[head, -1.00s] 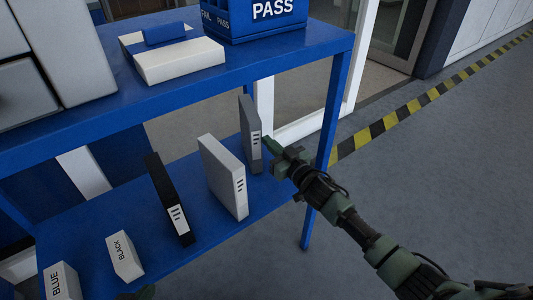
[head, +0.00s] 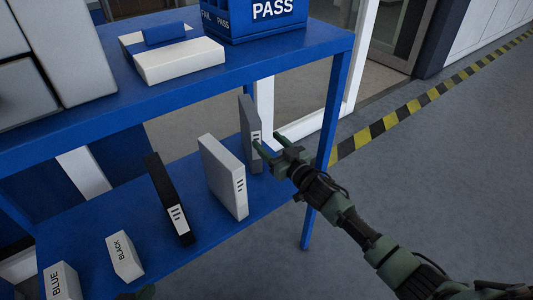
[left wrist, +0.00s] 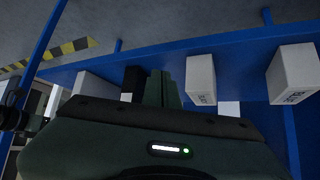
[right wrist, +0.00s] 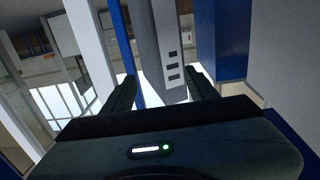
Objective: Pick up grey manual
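The grey manual (head: 250,125) stands upright at the right end of the blue lower shelf. In the right wrist view, the grey manual (right wrist: 165,45) appears between the two fingers, its spine with dark marks facing me. My right gripper (head: 267,147) is open at the spine, its fingers apart with gaps visible beside the manual. The right gripper also shows in its wrist view (right wrist: 160,92). My left gripper (left wrist: 161,89) looks shut and empty, its fingers together. Only a sliver of the left arm shows at the bottom of the head view.
A whitish manual (head: 223,177) and a black manual (head: 168,198) stand left of the grey one. White boxes marked BLACK (head: 125,256) and BLUE (head: 62,281) are further left. A blue table leg (head: 325,140) is close to my right gripper, below the upper shelf (head: 280,60).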

